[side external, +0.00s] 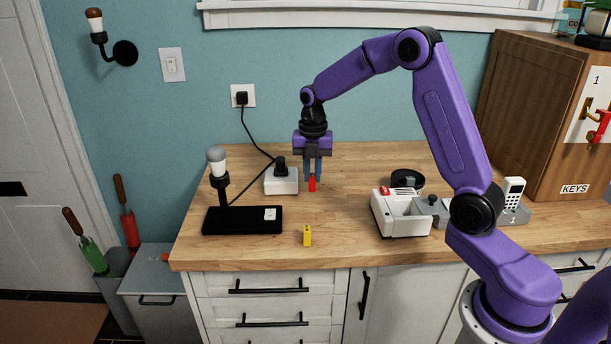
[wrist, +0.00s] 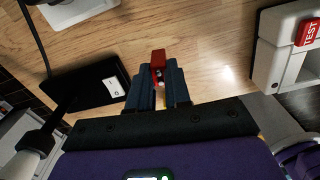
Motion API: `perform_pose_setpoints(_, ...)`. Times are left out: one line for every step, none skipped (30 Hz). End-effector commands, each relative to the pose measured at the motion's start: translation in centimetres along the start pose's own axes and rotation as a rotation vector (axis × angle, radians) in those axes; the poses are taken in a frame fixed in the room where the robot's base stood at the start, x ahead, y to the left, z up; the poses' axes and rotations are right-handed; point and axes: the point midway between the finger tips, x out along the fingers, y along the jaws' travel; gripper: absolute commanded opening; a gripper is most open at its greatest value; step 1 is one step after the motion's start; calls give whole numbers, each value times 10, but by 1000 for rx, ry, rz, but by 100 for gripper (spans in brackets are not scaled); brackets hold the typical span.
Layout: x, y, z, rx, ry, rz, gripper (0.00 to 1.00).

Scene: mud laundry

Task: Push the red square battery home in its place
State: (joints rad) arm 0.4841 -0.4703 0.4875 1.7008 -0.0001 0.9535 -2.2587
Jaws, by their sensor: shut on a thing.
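The red square battery (side external: 312,184) is held upright between the fingertips of my gripper (side external: 312,172). In the wrist view the red battery (wrist: 158,58) sticks out past the blue-grey fingers of my gripper (wrist: 156,85), which are shut on it. It is over the wooden worktop, right beside the white box with the black plug; I cannot tell whether it touches the wood. A white device (side external: 402,214) with a red button stands to the right, apart from the gripper. In the wrist view this device (wrist: 270,55) shows a red TEST button and an open hollow.
A yellow battery-like block (side external: 307,236) stands near the worktop's front edge. A white plugged-in box (side external: 282,183), a lamp on a black base (side external: 240,220), a black round item (side external: 407,179) and a handset on a grey base (side external: 513,194) stand around. The worktop (side external: 345,205) is clear between gripper and white device.

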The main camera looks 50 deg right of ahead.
Motion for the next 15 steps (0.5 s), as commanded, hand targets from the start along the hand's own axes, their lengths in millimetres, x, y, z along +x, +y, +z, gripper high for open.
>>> perform_pose_setpoints(-4,-8,5,46,-1,1,0)
perform_pose_setpoints(-5,-14,7,75,-1,1,0)
perform_pose_setpoints(-7,-21,11,117,-2,2,0)
perform_pose_setpoints(-9,-27,13,147,-1,1,0)
perform_pose_setpoints(-10,-32,15,179,-1,2,0)
perform_pose_setpoints(-12,-40,17,220,-1,1,0)
perform_pose_setpoints(-14,-45,19,251,-1,1,0)
perform_pose_setpoints(-15,-51,20,282,-1,2,0)
perform_pose_setpoints(-17,-59,22,323,-1,1,0)
perform_pose_setpoints(-18,-65,23,354,-1,2,0)
perform_pose_setpoints(-20,-70,23,384,-1,1,0)
perform_pose_setpoints(-21,-78,24,426,-1,1,0)
perform_pose_setpoints(-22,-84,24,456,-1,1,0)
perform_pose_setpoints(-24,-89,24,487,-1,1,0)
perform_pose_setpoints(-25,-97,24,529,-1,2,0)
